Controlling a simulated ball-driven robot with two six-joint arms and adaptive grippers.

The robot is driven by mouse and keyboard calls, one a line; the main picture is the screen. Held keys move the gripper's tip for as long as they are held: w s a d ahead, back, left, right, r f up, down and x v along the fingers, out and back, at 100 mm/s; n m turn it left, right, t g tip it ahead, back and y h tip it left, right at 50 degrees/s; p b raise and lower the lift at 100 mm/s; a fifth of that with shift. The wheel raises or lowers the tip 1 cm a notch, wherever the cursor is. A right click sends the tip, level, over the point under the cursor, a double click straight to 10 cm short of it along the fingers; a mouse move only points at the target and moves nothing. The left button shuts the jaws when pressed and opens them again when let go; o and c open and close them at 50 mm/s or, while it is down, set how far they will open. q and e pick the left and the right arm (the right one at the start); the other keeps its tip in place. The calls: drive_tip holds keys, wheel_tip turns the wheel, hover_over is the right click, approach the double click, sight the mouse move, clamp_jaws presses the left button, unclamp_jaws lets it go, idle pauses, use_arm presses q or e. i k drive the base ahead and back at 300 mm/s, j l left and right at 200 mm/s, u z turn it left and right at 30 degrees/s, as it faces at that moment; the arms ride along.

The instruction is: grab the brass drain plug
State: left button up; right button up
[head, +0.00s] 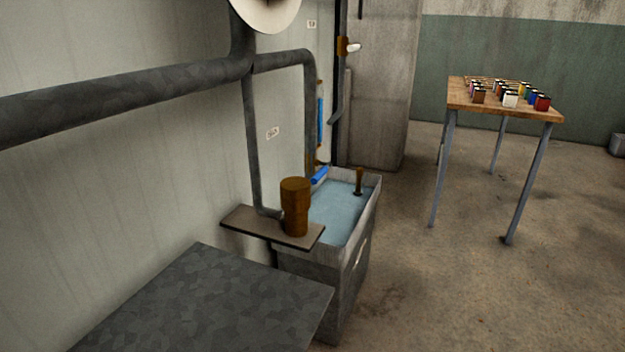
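A small brass-brown upright piece (359,181), which looks like the brass drain plug, stands at the far right part of a grey trough (351,262). Its lower end meets the pale blue water (336,212) in the trough, and whatever is below the surface is hidden. Neither of my grippers is in the head view.
Grey pipes (150,88) run along the wall. A grey slab (205,300) lies nearest. Right floor is clear before a wooden table (459,97) with coloured blocks.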

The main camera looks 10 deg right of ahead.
sight(359, 170)
drive_tip(key=i+l+u, duration=0.4)
drive_tip(key=l+u, duration=0.2)
drive_tip(key=i+l+u, duration=0.15)
drive_tip(key=l+u, duration=0.15)
